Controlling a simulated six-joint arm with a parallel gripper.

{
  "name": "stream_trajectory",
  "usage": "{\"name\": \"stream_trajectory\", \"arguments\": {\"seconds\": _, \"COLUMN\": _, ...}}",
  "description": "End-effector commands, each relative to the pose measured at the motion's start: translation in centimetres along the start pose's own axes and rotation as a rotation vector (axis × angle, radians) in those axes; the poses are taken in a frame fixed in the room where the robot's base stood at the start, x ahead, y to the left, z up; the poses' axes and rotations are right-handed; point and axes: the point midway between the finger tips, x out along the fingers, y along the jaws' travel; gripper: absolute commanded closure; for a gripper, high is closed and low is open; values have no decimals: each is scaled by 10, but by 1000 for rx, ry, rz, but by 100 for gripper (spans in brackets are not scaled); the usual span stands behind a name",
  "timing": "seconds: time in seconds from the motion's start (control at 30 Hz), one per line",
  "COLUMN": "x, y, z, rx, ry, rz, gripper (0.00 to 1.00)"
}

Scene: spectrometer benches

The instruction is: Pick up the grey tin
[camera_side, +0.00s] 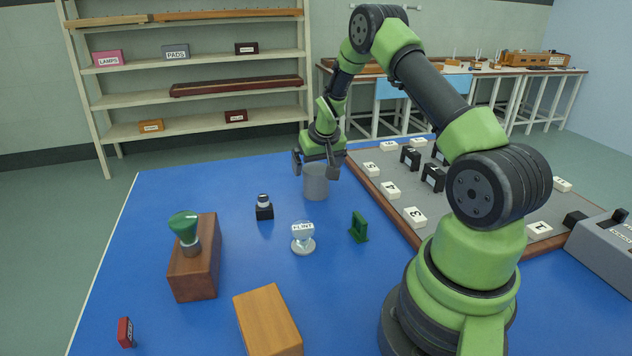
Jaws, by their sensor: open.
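The grey tin (316,187) is a plain upright cylinder standing on the blue table top (150,215). My gripper (316,170) is open and points down at the tin. One finger shows to the upper left of the tin and the other at its right side. The top of the tin is level with the fingertips and partly hidden by the gripper. I cannot tell whether the fingers touch it.
A glass piece labelled FLINT (303,238), a green bracket (359,227) and a small black-based item (264,207) stand nearby. A green-topped lamp (186,229) is on a wooden block (193,270). The table's far left is clear.

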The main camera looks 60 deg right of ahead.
Motion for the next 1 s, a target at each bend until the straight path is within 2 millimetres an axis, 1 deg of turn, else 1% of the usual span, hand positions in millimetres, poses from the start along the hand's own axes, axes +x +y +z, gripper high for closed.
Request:
{"name": "stream_trajectory", "arguments": {"seconds": 0.1, "x": 20, "y": 1, "z": 4, "rx": 1, "ry": -3, "rz": 0, "gripper": 0}}
{"name": "stream_trajectory", "arguments": {"seconds": 0.23, "x": 36, "y": 1, "z": 4, "rx": 1, "ry": -2, "rz": 0, "gripper": 0}}
{"name": "stream_trajectory", "arguments": {"seconds": 0.37, "x": 43, "y": 0, "z": 4, "rx": 0, "ry": -1, "rz": -1, "gripper": 0}}
{"name": "stream_trajectory", "arguments": {"seconds": 0.57, "x": 44, "y": 0, "z": 4, "rx": 0, "ry": 0, "rz": -1, "gripper": 0}}
{"name": "stream_trajectory", "arguments": {"seconds": 0.6, "x": 44, "y": 0, "z": 4, "rx": 0, "ry": 0, "rz": -1, "gripper": 5}}
{"name": "stream_trajectory", "arguments": {"seconds": 0.67, "x": 44, "y": 0, "z": 4, "rx": 0, "ry": 0, "rz": -1, "gripper": 19}}
{"name": "stream_trajectory", "arguments": {"seconds": 0.7, "x": 44, "y": 0, "z": 4, "rx": 0, "ry": 0, "rz": -1, "gripper": 28}}
{"name": "stream_trajectory", "arguments": {"seconds": 0.77, "x": 43, "y": 0, "z": 4, "rx": 0, "ry": 0, "rz": -1, "gripper": 42}}
{"name": "stream_trajectory", "arguments": {"seconds": 0.8, "x": 43, "y": 0, "z": 4, "rx": 0, "ry": 0, "rz": -1, "gripper": 51}}
{"name": "stream_trajectory", "arguments": {"seconds": 0.83, "x": 43, "y": 0, "z": 4, "rx": 0, "ry": 0, "rz": -1, "gripper": 57}}
{"name": "stream_trajectory", "arguments": {"seconds": 1.0, "x": 43, "y": 0, "z": 3, "rx": 0, "ry": 0, "rz": -1, "gripper": 57}}
